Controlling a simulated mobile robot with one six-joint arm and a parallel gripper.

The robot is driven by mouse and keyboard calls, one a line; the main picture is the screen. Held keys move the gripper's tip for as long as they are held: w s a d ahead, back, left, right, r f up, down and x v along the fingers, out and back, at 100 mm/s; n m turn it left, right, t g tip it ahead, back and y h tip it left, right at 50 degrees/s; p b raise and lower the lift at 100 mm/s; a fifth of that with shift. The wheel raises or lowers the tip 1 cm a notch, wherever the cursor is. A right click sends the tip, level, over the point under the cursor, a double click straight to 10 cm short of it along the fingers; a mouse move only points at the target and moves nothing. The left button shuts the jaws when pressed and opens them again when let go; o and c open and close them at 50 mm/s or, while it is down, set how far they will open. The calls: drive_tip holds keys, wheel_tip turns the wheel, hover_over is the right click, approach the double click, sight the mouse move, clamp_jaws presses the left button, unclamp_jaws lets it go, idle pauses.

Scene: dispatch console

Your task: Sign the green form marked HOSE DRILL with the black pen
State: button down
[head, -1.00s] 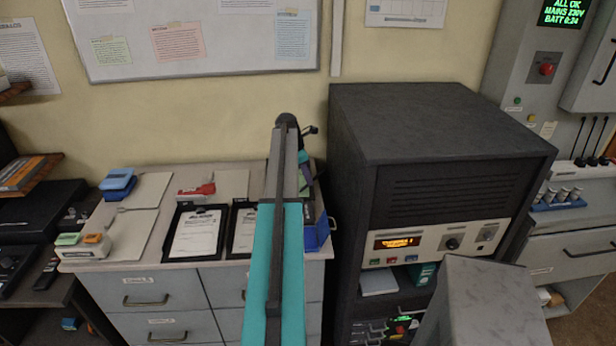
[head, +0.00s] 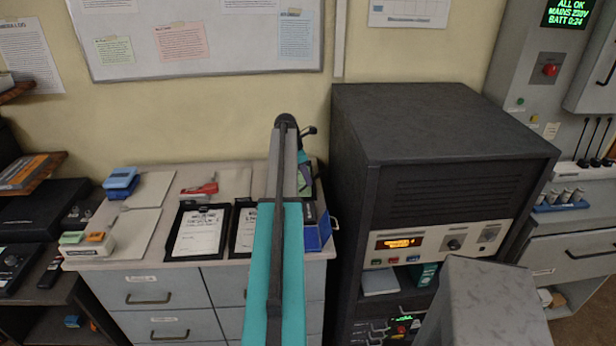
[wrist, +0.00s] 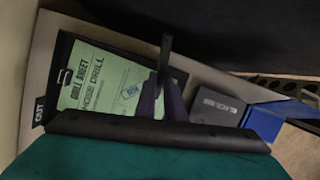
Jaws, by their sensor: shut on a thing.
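My gripper (wrist: 163,92), with purple fingers, is shut on a black pen (wrist: 167,52) over the form's right part. I cannot tell whether the pen touches the paper. In the head view, my own arm hides most of the gripper, the pen and the form.
A dark box (wrist: 215,106) lies beside the form. A tall black rack (head: 440,130) stands close on the right.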

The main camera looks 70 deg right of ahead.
drive_tip(key=shift+w+a, duration=0.15)
drive_tip(key=shift+w, duration=0.15)
drive_tip(key=shift+r, duration=0.1)
wheel_tip(320, 180, up, 7)
drive_tip(key=p, duration=0.4)
idle(1.0)
